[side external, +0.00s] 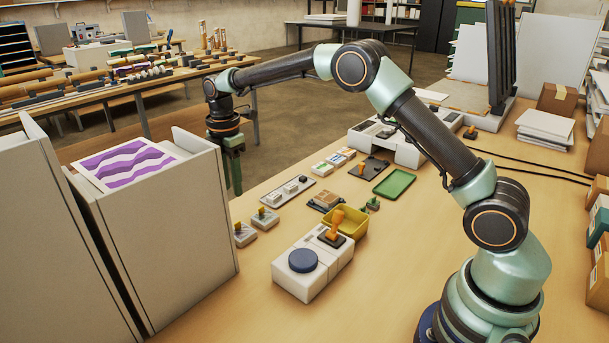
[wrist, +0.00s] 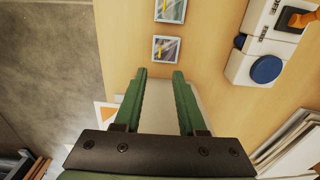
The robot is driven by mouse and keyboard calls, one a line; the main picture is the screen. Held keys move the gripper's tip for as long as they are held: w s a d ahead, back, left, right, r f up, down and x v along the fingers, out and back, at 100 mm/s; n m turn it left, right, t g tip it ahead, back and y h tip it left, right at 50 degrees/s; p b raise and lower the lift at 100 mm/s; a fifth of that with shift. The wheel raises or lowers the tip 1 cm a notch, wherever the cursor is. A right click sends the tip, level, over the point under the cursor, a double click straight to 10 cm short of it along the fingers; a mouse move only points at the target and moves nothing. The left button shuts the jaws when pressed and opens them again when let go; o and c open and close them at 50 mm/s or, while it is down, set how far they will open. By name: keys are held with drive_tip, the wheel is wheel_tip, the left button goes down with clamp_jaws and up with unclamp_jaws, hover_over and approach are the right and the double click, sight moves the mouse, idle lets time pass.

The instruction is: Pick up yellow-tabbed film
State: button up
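A white machine with a blue knob (side external: 303,260) stands right of the films; the knob also shows in the wrist view (wrist: 266,69). A yellow bin (side external: 346,224) and green tray (side external: 394,183) lie beyond. A tall pale cabinet (side external: 185,240) with a purple-striped print (side external: 125,163) stands left.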

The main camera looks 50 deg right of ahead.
sight(241, 228)
wheel_tip(241, 228, down, 11)
clamp_jaws()
idle(0.5)
